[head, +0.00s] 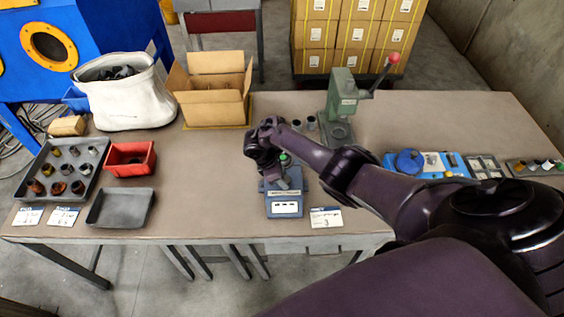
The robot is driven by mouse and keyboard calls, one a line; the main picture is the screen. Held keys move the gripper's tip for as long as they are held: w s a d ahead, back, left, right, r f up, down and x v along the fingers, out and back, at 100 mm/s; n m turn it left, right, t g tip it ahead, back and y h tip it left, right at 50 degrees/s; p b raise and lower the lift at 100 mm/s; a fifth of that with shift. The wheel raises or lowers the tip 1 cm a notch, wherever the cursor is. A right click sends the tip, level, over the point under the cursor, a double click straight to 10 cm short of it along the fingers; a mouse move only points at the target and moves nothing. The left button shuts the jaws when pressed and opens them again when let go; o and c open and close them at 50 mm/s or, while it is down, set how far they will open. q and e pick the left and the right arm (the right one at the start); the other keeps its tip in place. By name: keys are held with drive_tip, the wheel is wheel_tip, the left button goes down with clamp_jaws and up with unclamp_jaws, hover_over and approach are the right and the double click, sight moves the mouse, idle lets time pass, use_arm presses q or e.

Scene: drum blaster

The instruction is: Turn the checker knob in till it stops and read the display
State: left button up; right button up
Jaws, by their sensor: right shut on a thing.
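The checker (284,205) is a small blue-grey device near the front edge of the table. Its white display panel (286,208) faces me, but its marks are too small to read. My right gripper (277,168) reaches in from the right and is pointed down at the back of the checker. It is shut on the checker knob, which is mostly hidden by the gripper. A small green part (284,158) shows beside the fingers. My left gripper is out of view.
A green press (341,98) with a red-ended lever stands behind right. An open cardboard box (213,105), a white sack (127,100), a red bin (130,160) and trays are left. A label card (325,217) lies right of the checker.

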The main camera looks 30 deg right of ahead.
drive_tip(key=shift+m, duration=0.6)
drive_tip(key=o, duration=1)
drive_tip(key=v, duration=0.4)
drive_tip(key=p+v, duration=0.1)
drive_tip(key=v, duration=0.2)
drive_tip(key=shift+w+r+p, duration=0.25)
drive_tip(key=shift+r+p, duration=0.05)
drive_tip(key=shift+r, duration=0.05)
